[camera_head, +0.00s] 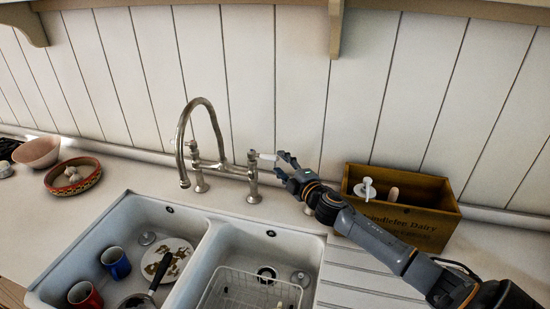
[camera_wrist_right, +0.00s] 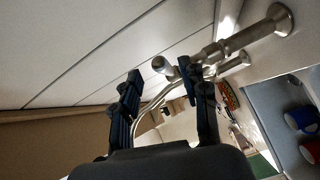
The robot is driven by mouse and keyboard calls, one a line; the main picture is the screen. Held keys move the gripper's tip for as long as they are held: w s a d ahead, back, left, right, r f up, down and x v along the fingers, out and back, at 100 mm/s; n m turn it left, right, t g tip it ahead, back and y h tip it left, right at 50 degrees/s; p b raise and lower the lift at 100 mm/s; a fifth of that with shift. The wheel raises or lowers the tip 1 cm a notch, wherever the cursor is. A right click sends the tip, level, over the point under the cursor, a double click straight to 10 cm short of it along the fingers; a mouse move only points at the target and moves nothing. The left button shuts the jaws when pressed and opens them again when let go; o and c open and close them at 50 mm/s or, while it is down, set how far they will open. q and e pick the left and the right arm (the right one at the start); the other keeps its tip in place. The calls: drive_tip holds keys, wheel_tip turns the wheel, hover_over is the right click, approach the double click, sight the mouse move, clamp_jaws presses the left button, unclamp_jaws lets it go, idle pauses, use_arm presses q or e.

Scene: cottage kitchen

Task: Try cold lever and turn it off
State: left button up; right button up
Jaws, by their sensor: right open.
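The tap (camera_head: 208,125) is a nickel bridge mixer with a tall curved spout, standing behind the double sink. Its right lever (camera_head: 266,156) has a pale handle pointing right, toward my right gripper (camera_head: 284,162). That gripper is open, with its fingers at the lever's tip. In the right wrist view, the two dark fingers (camera_wrist_right: 163,82) stand apart, and the rounded lever end (camera_wrist_right: 160,63) shows between them; whether they touch cannot be told. The left lever (camera_head: 191,145) is at the other tap post. No running water is clearly visible. My left gripper is not in view.
The sink (camera_head: 210,240) holds blue (camera_head: 116,262) and red (camera_head: 84,296) mugs, a dirty plate (camera_head: 176,247) and a wire rack (camera_head: 262,285). A patterned bowl (camera_head: 90,182) is on the left counter.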

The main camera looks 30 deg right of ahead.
sight(276, 160)
drive_tip(key=shift+w+d+f+p, duration=0.15)
drive_tip(key=shift+w+p, duration=0.2)
drive_tip(key=shift+w, duration=2)
clamp_jaws()
